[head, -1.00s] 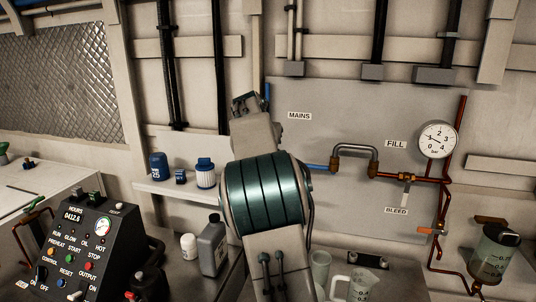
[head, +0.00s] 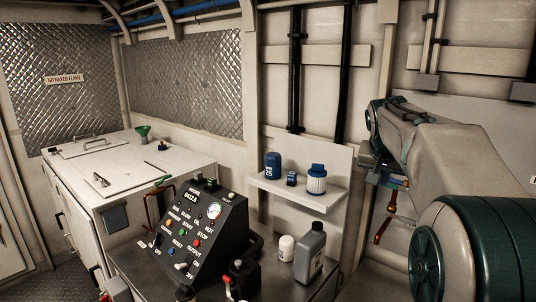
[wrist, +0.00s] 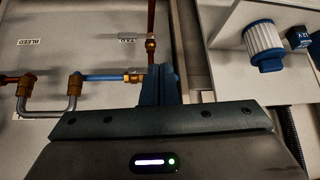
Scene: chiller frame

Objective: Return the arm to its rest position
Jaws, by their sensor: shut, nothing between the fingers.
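My arm (head: 450,155) reaches in from the right side of the head view, with its big dark green joint at the lower right. In the wrist view my gripper (wrist: 158,84) is shut, its blue-grey fingers together and empty. Behind the fingertips are a copper pipe and a brass fitting (wrist: 132,77) on the blue pipe; I cannot tell the gap. The wrist view is upside down.
A wall shelf (head: 298,190) carries a blue can (head: 272,165), a small blue box and a white filter (head: 317,181). A black control panel (head: 196,236), a grey bottle (head: 310,252) and a white bottle (head: 286,247) stand below. A white cabinet (head: 150,185) is at left.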

